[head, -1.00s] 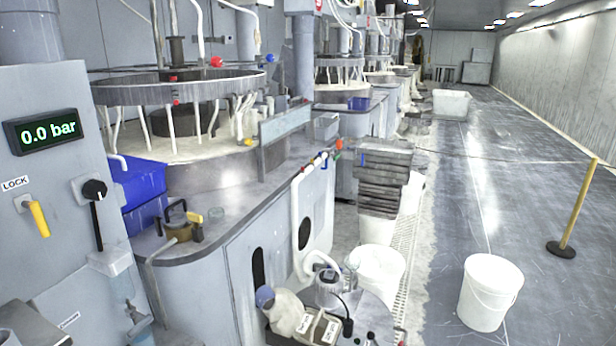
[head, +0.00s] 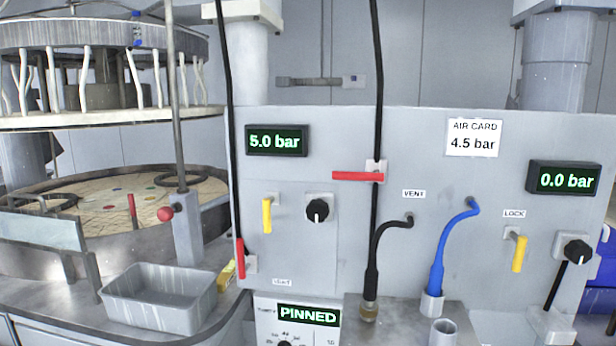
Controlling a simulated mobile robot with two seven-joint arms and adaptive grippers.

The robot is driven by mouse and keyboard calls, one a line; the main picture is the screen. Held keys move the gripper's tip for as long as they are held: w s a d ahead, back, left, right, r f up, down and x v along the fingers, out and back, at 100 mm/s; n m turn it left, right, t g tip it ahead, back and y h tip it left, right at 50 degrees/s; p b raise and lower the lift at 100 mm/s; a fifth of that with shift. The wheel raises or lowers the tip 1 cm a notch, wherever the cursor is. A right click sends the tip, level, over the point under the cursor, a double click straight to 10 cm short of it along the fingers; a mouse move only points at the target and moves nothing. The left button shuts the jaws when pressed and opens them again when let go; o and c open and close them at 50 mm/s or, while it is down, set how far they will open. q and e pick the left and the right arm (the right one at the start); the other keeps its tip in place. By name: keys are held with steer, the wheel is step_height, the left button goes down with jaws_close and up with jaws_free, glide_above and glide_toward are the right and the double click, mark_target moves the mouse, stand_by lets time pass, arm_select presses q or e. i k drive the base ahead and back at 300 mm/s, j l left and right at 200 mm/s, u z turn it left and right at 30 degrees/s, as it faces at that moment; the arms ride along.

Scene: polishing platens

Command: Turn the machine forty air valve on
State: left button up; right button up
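A grey panel (head: 430,130) fills the middle and right of the head view. On it a red lever handle (head: 358,176) lies horizontal across a black hose, and another red handle (head: 241,258) hangs vertical on the left hose. A yellow lever (head: 267,215) points down beside a black knob (head: 319,209), under a display reading 5.0 bar (head: 276,140). A second yellow lever (head: 519,253), labelled LOCK, points down beside another black knob (head: 577,250), under a display reading 0.0 bar (head: 564,178). I cannot tell which is the machine forty air valve. Neither gripper shows.
An AIR CARD sign (head: 474,138) reads 4.5 bar. A blue hose (head: 450,245) and black hose run down near the VENT label. A lower display reads PINNED (head: 308,316). A grey bin (head: 160,298) and round polishing platen (head: 100,205) stand left.

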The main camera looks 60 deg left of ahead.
mark_target(375, 176)
steer(key=u, duration=1.7)
steer(key=k+l+z, duration=0.15)
steer(key=l+z, duration=0.15)
steer(key=z, duration=0.2)
